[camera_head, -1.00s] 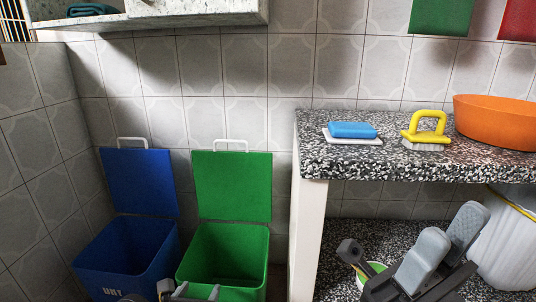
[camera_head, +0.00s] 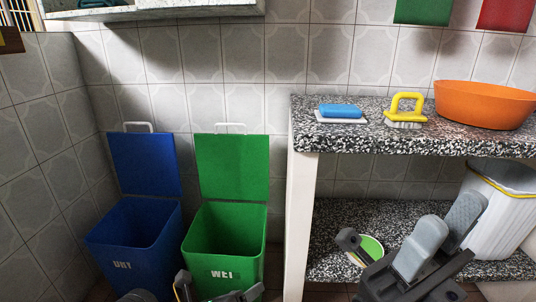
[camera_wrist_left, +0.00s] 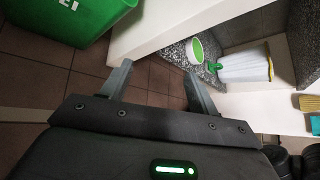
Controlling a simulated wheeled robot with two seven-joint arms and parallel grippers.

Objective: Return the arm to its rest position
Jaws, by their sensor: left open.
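My left gripper (camera_head: 217,291) shows at the bottom edge of the head view, in front of the green bin. In the left wrist view its two fingers (camera_wrist_left: 158,86) stand apart over the tiled floor with nothing between them. My right gripper (camera_head: 441,236) is at the lower right of the head view, in front of the lower shelf. Its two grey finger pads lie close together, and I cannot tell whether they are open or shut. No steel tumbler is in view.
A blue bin (camera_head: 133,240) and a green bin (camera_head: 224,240) stand with lids up. The speckled counter (camera_head: 300,125) holds a blue sponge (camera_head: 341,111), a yellow-handled brush (camera_head: 405,108) and an orange basin (camera_head: 486,105). A green-and-white bowl (camera_head: 371,246) and a white bucket (camera_head: 493,218) are below.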

